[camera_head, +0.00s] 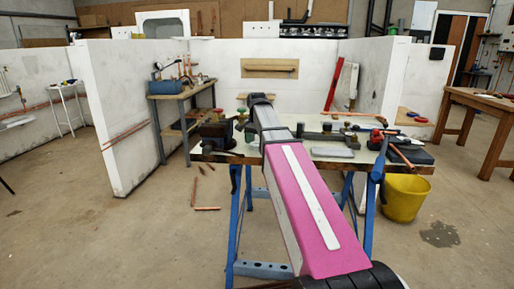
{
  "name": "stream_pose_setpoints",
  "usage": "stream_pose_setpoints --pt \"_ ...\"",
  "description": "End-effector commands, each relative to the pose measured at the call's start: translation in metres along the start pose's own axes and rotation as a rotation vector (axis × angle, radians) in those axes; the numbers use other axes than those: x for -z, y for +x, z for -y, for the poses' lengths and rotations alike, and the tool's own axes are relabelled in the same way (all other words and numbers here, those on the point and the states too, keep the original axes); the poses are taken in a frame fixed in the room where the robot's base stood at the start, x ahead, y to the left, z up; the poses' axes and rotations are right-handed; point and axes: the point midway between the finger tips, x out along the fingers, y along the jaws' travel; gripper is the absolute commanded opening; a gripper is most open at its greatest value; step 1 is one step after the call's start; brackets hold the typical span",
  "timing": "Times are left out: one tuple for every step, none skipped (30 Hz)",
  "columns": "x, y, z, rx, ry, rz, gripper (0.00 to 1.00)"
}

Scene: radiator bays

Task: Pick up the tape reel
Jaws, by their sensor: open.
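I cannot pick out the tape reel for certain; the small items on the workbench are too small to tell apart. My pink and white arm reaches from the bottom up over the blue-legged workbench (262,157) to a dark joint. My gripper does not show clearly; it is hidden behind the arm or too small to make out. The arm also covers the middle of the bench top.
A dark vice (218,131) stands at the bench's left. Tools and a dark case (412,154) crowd its right. A yellow bucket (405,198) stands right of the bench. White partition walls (118,110) enclose the back. Floor is open at left.

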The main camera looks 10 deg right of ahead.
Motion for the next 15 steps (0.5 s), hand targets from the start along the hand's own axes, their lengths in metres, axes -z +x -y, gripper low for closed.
stream_pose_setpoints --pt "-0.0002 0.0057 -0.0003 -0.001 0.000 0.001 0.84" --pt "-0.0001 0.0077 -0.0002 0.000 0.000 0.000 0.84" --pt "0.0001 0.0097 -0.0001 0.000 0.000 0.000 0.84" --pt "0.0002 0.0105 0.0000 0.001 0.000 -0.001 0.84" --pt "0.0003 0.0108 0.0001 0.001 0.000 -0.001 0.84" --pt "0.0004 0.0108 0.0002 0.001 0.000 -0.001 0.84" --pt "0.0005 0.0106 0.0003 0.001 0.000 -0.001 0.84" --pt "0.0005 0.0105 0.0003 0.001 0.000 -0.001 0.84" --pt "0.0005 0.0104 0.0003 0.001 0.000 -0.001 0.84" --pt "0.0005 0.0104 0.0003 0.001 0.000 -0.001 0.81" --pt "0.0005 0.0104 0.0002 0.001 0.000 -0.001 0.71" --pt "0.0005 0.0104 0.0002 0.001 0.000 -0.001 0.58" --pt "0.0004 0.0104 0.0002 0.001 0.000 -0.001 0.49" --pt "0.0004 0.0103 0.0002 0.001 0.000 -0.001 0.41" --pt "0.0004 0.0103 0.0002 0.001 0.000 -0.001 0.41"
